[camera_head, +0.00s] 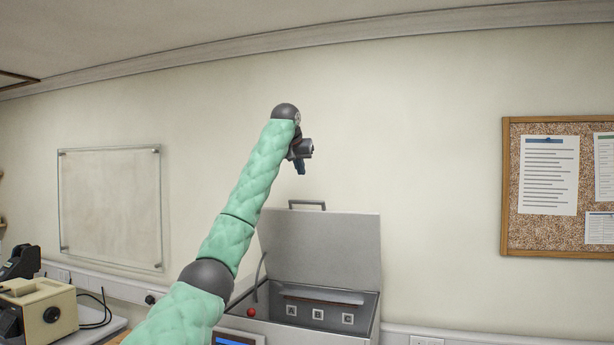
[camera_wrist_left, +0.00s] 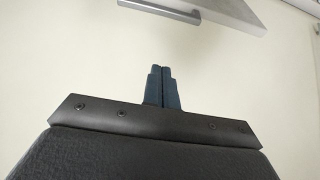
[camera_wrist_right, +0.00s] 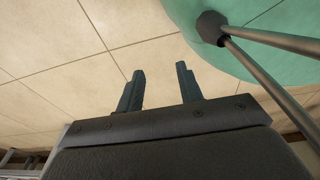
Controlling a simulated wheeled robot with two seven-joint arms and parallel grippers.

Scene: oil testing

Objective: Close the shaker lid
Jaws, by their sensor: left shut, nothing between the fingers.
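The shaker (camera_head: 375,325) is a grey metal box with its lid (camera_head: 335,240) standing open, upright at the back. A bar handle (camera_head: 307,204) sits on the lid's top edge. Inside, slots marked A, B and C show. My left gripper (camera_head: 300,168) is shut and empty, above the lid's top edge and apart from the handle. In the left wrist view my fingertips (camera_wrist_left: 163,70) are together, with the lid (camera_wrist_left: 230,10) and its handle (camera_wrist_left: 160,8) at the top. My right gripper (camera_wrist_right: 158,72) is open and empty over a tiled floor.
A cream-coloured device (camera_head: 40,312) with a black knob stands at the lower left. A whiteboard (camera_head: 110,205) and a cork board (camera_head: 510,190) hang on the wall. A green round thing with metal rods (camera_wrist_right: 225,35) shows in the right wrist view.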

